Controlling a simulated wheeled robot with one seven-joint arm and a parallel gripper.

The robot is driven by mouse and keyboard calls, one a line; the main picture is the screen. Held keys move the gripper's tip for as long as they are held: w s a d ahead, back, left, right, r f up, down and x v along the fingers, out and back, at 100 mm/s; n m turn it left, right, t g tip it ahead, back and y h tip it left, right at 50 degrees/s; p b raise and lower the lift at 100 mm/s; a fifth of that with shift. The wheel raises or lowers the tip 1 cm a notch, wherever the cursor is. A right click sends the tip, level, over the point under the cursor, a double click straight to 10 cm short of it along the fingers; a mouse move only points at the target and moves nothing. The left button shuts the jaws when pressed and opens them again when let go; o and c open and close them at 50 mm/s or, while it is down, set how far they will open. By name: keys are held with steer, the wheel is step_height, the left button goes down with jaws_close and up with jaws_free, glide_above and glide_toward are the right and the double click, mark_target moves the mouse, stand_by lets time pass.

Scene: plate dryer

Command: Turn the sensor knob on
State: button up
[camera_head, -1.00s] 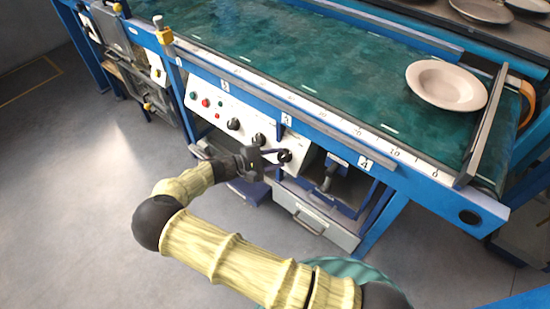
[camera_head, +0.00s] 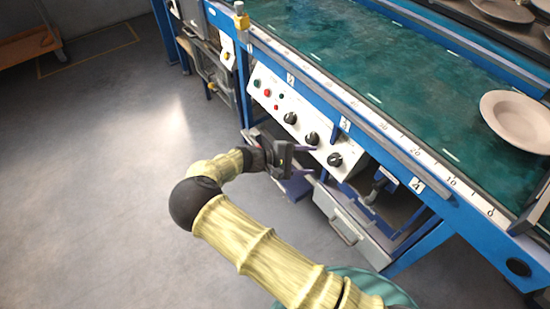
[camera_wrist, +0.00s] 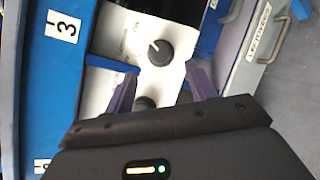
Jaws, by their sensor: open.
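A white control panel (camera_head: 268,98) on the front of the blue-framed table carries three black knobs in a row. The rightmost knob (camera_head: 335,160) also shows in the wrist view (camera_wrist: 160,52), with its white mark pointing to the upper left. The middle knob (camera_head: 311,138) and left knob (camera_head: 290,118) are beside it; I cannot read which one is labelled sensor. My gripper (camera_head: 304,160) is open and empty, in front of the panel. In the wrist view, its purple fingers (camera_wrist: 161,70) point toward the rightmost knob, which is just beyond their tips, apart from them.
Several small red and green buttons (camera_head: 267,92) sit on the panel's left part. A grey drawer (camera_head: 348,222) and an open bay with a dark handle (camera_head: 376,188) are right of and below the panel. A plate (camera_head: 517,121) lies on the green tabletop.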

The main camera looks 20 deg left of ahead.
steer(key=v, duration=1.1)
steer(key=shift+p, duration=0.35)
